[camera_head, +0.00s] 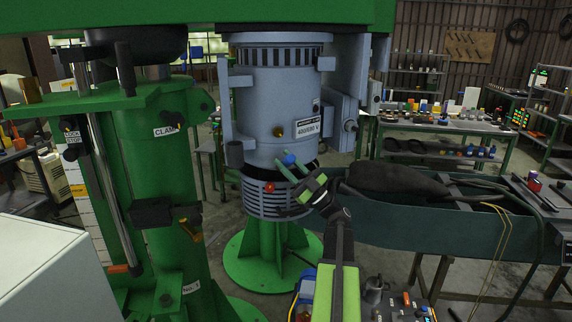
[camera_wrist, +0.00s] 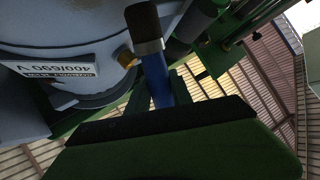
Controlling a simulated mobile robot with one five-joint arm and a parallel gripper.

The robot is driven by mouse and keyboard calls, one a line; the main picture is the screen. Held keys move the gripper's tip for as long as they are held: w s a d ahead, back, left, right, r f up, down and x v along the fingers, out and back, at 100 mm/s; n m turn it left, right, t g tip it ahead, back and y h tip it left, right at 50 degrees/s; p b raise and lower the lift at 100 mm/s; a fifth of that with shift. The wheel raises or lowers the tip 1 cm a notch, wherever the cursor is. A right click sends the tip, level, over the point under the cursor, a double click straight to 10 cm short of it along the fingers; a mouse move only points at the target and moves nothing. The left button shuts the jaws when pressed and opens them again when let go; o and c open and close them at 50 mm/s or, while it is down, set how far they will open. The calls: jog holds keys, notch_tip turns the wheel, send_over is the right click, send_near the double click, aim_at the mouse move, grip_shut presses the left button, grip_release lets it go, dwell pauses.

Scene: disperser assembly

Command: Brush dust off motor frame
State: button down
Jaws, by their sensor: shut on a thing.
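The motor frame (camera_head: 275,100) is a large blue-grey upright cylinder in the head view, with a voltage label and a slotted lower band. It fills the upper left of the wrist view (camera_wrist: 55,25). My gripper (camera_head: 296,172) is in front of its lower part, shut on the brush. The brush's blue part (camera_head: 289,159) shows as a small spot at the fingertips. In the wrist view the brush (camera_wrist: 157,82) has a blue handle, a pale collar and a dark head pointing up beside the motor. I cannot tell whether the head touches the motor. Dust is not discernible.
A green stand (camera_head: 268,248) supports the motor from below. A green press column (camera_head: 150,180) with a clamp rises to the left. A long dark trough (camera_head: 400,215) lies close on the right. A workbench (camera_head: 440,122) stands behind.

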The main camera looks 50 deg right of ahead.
jog(key=shift+w+d, duration=0.5)
jog(key=shift+w, duration=0.3)
dwell(0.4)
jog(key=s+d, duration=0.4)
jog(key=d, duration=0.2)
jog(key=shift+d, duration=0.15)
dwell(0.6)
jog(key=shift+w+a, duration=0.6)
jog(key=shift+a, duration=0.5)
jog(key=shift+w+a, duration=0.65)
jog(key=shift+a, duration=0.45)
jog(key=shift+w+a, duration=0.6)
jog(key=shift+a, duration=0.5)
jog(key=s+a, duration=0.3)
jog(key=s, duration=0.2)
jog(key=shift+s, duration=0.15)
